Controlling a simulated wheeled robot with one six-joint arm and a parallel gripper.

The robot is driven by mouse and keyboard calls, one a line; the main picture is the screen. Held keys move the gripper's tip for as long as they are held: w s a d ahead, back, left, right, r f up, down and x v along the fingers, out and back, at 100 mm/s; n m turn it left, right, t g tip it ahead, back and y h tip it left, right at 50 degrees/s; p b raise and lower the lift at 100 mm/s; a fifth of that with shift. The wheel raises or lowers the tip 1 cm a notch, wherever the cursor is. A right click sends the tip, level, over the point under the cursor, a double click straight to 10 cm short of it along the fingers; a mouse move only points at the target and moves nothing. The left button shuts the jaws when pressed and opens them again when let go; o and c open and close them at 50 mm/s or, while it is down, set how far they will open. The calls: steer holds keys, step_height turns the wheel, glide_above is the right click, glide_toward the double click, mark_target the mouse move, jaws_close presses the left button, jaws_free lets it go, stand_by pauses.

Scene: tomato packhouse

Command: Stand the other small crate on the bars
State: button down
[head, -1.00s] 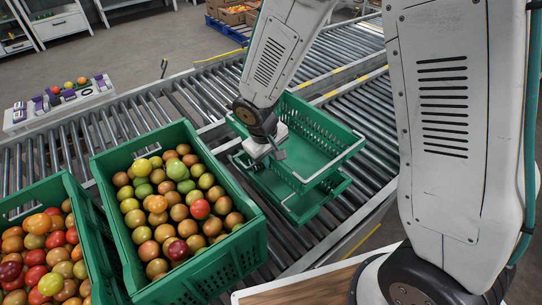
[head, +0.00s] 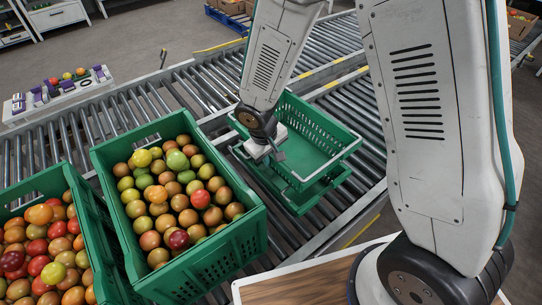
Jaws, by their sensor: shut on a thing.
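My gripper (head: 274,152) is shut on the left rim of an empty green small crate (head: 325,140) with pale rim edges. It holds this crate roughly level above a second green small crate (head: 318,194), which sits on the roller conveyor (head: 205,92). The upper crate covers most of the lower one, and only the lower one's front and side edges show. A narrow gap seems to show between them at the front. The bars of the lower crate are mostly hidden, and I cannot tell whether the upper crate touches them. My fingertips are partly hidden by the wrist.
Two large green crates full of tomatoes stand at the left, one nearer the middle (head: 222,268) and one at the edge (head: 92,220). A white tray (head: 48,112) with tomatoes and purple items lies at the back left. Free rollers extend behind the small crates.

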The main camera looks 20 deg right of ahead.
steer(key=shift+f, duration=0.35)
stand_by(0.3)
steer(key=c, duration=1.2)
jaws_free()
steer(key=c, duration=0.3)
steer(key=shift+c, duration=0.2)
steer(key=shift+w+d+v, duration=0.1)
steer(key=shift+d+v, duration=0.1)
steer(key=shift+v, duration=0.95)
steer(key=shift+w+d+v, duration=0.1)
steer(key=shift+d+v, duration=0.15)
steer(key=shift+v, duration=0.9)
steer(key=shift+w+d+v, duration=0.1)
steer(key=shift+d+v, duration=0.1)
steer(key=shift+v, duration=0.9)
steer(key=shift+r, duration=0.2)
